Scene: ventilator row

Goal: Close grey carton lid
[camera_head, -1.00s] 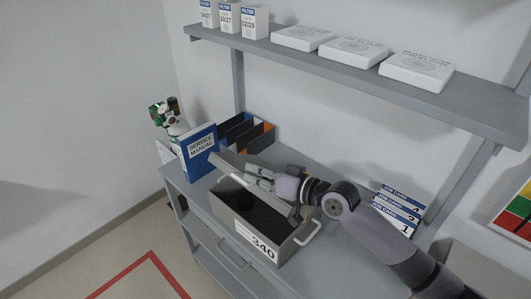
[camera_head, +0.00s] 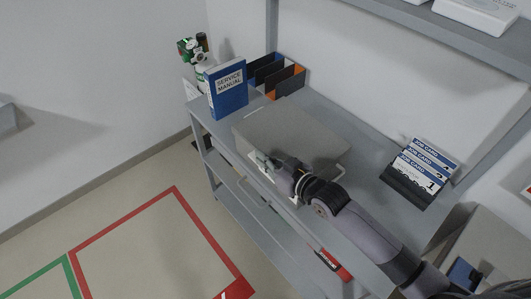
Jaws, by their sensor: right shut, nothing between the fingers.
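The grey carton (camera_head: 297,132) stands on the grey bench. Its lid now lies flat over the top, and no dark opening shows. My right gripper (camera_head: 262,160) is shut and empty at the carton's near edge, low against the lid's front. I cannot tell whether the fingertips touch it. My right wrist and forearm hide most of the carton's front face and its number label. A pale handle shows at the carton's right end. My left gripper is not in view.
A blue service manual (camera_head: 227,88) stands left of the carton, with a dark divided file holder (camera_head: 276,77) behind. A job card rack (camera_head: 418,172) stands right on the bench. A red item (camera_head: 333,265) is low under my arm. An upper shelf (camera_head: 465,42) overhangs the right.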

